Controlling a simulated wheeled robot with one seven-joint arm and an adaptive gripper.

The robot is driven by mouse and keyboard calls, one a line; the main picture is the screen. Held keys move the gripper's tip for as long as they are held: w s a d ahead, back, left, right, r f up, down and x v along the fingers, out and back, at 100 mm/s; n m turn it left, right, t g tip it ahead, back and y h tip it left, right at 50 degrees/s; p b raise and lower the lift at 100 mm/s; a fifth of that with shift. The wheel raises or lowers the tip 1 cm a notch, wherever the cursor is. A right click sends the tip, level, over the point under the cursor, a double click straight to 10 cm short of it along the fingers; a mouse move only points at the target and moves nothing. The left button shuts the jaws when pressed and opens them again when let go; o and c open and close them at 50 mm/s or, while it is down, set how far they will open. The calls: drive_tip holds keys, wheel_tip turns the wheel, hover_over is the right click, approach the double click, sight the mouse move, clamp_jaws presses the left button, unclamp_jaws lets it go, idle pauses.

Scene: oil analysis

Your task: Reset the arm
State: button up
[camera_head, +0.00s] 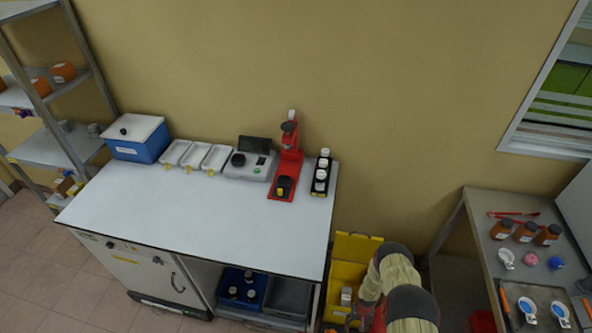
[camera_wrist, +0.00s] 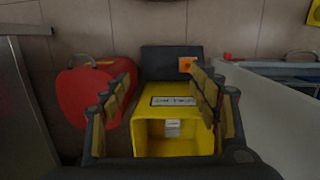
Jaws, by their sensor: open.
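My gripper (camera_wrist: 163,98) is open in the wrist view, with its two fingers spread apart and nothing between them. It is above a yellow bin (camera_wrist: 178,108) with a white label on its front edge. A small white-labelled item (camera_wrist: 172,127) shows inside the bin. In the head view my arm is at the bottom, right of centre, beside the yellow bin (camera_head: 352,247); my fingertips cannot be made out clearly there.
A white-topped workbench (camera_head: 200,215) stands left, bearing a red device (camera_head: 284,187), a scale (camera_head: 250,165) and a blue box (camera_head: 138,140). A grey table (camera_head: 480,215) with brown bottles is at right. A red container (camera_wrist: 88,95) stands beside the bin.

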wheel_tip(320, 180, up, 46)
drive_tip(key=a+g+b, duration=0.2)
drive_tip(key=a+b, duration=0.1)
drive_tip(key=b, duration=0.5)
drive_tip(key=s+a+r+t+b, duration=0.2)
drive_tip(key=s+r+t+b, duration=0.1)
drive_tip(key=r, duration=0.5)
drive_tip(key=s+a+r+n+t+b, duration=0.1)
drive_tip(key=s+a+r+t+b, duration=0.1)
drive_tip(key=s+r+b, duration=0.4)
drive_tip(key=s+a+r+n+t+b, duration=0.1)
drive_tip(key=s+r+t+b, duration=0.3)
drive_tip(key=r, duration=0.6)
drive_tip(key=shift+s+a+b, duration=0.5)
drive_tip(key=shift+s+a, duration=0.3)
drive_tip(key=shift+s, duration=0.45)
drive_tip(key=shift+c, duration=0.7)
